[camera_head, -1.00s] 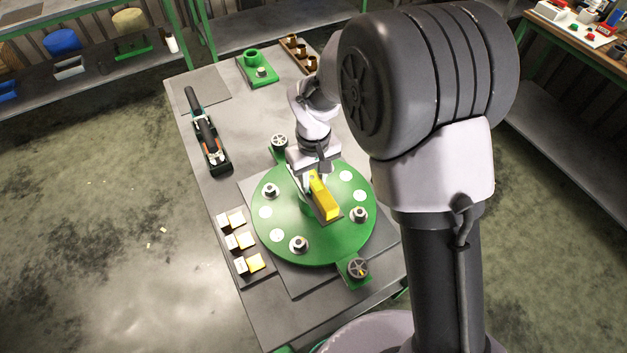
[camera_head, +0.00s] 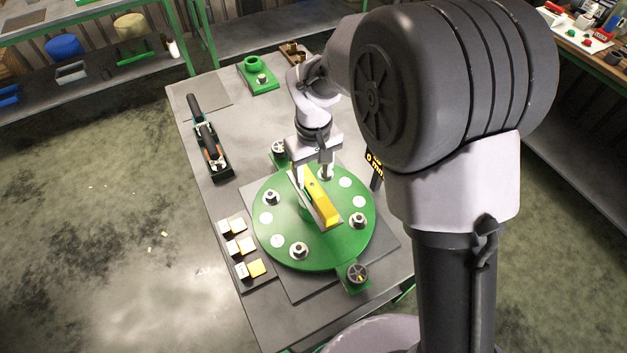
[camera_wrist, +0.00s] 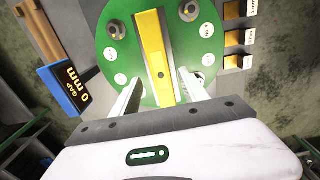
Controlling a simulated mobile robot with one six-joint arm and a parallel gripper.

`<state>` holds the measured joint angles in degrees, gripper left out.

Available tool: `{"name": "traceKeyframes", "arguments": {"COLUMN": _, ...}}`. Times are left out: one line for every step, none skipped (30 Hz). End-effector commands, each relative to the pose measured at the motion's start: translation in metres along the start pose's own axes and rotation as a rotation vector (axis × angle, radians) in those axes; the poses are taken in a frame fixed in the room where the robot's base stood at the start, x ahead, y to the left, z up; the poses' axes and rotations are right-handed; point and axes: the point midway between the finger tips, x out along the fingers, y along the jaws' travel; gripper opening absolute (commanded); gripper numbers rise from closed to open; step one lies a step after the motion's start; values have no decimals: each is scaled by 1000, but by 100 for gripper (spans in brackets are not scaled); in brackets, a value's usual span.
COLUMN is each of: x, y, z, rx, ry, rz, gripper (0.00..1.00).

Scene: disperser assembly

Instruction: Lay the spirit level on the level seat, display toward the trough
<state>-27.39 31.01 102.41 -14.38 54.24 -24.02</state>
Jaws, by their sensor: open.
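The yellow spirit level (camera_head: 321,202) lies flat on a narrow grey seat (camera_head: 333,224) across the middle of the green round plate (camera_head: 290,250). In the wrist view the level (camera_wrist: 152,55) runs away from my gripper, with a grey strip of the seat (camera_wrist: 167,42) along its right side. My gripper (camera_head: 312,182) is open over the level's far end. In the wrist view my gripper (camera_wrist: 159,78) has one finger on each side of the level, apart from it. I cannot make out the level's display or which way it faces.
Several metal studs (camera_head: 299,250) stand on the plate. A "GAP 0 mm" display (camera_head: 375,170) stands beside it. Yellow and white blocks (camera_head: 240,246) sit at the left. A black tool tray (camera_head: 210,150) and a green fixture (camera_head: 258,76) lie further back.

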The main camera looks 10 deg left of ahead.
Motion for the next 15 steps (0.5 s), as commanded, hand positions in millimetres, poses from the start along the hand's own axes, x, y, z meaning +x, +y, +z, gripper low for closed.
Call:
{"name": "traceKeyframes", "arguments": {"x": -18, "y": 0, "z": 0, "rx": 1, "ry": 3, "rz": 0, "gripper": 52}}
{"name": "traceKeyframes", "arguments": {"x": -26, "y": 0, "z": 0, "rx": 2, "ry": 2, "rz": 0, "gripper": 52}}
{"name": "traceKeyframes", "arguments": {"x": -36, "y": 0, "z": 0, "rx": 2, "ry": 2, "rz": 0, "gripper": 52}}
{"name": "traceKeyframes", "arguments": {"x": -42, "y": 0, "z": 0, "rx": 1, "ry": 2, "rz": 0, "gripper": 52}}
{"name": "traceKeyframes", "arguments": {"x": -48, "y": 0, "z": 0, "rx": 0, "ry": 2, "rz": 0, "gripper": 52}}
{"name": "traceKeyframes", "arguments": {"x": -54, "y": 0, "z": 0, "rx": 0, "ry": 1, "rz": 0, "gripper": 52}}
{"name": "traceKeyframes", "arguments": {"x": -58, "y": 0, "z": 0, "rx": 0, "ry": 0, "rz": 0, "gripper": 52}}
{"name": "traceKeyframes", "arguments": {"x": -61, "y": 0, "z": 0, "rx": 1, "ry": -1, "rz": 0, "gripper": 52}}
{"name": "traceKeyframes", "arguments": {"x": -64, "y": 0, "z": 0, "rx": 1, "ry": -1, "rz": -1, "gripper": 52}}
{"name": "traceKeyframes", "arguments": {"x": -65, "y": 0, "z": 0, "rx": 1, "ry": -1, "rz": -1, "gripper": 52}}
{"name": "traceKeyframes", "arguments": {"x": -66, "y": 0, "z": 0, "rx": 1, "ry": -1, "rz": -1, "gripper": 52}}
{"name": "traceKeyframes", "arguments": {"x": -66, "y": 0, "z": 0, "rx": 1, "ry": -1, "rz": -1, "gripper": 52}}
{"name": "traceKeyframes", "arguments": {"x": -66, "y": 0, "z": 0, "rx": 2, "ry": -1, "rz": -1, "gripper": 52}}
{"name": "traceKeyframes", "arguments": {"x": -68, "y": 1, "z": 2, "rx": 7, "ry": 2, "rz": -1, "gripper": 52}}
{"name": "traceKeyframes", "arguments": {"x": -75, "y": 4, "z": 5, "rx": 25, "ry": 13, "rz": -2, "gripper": 52}}
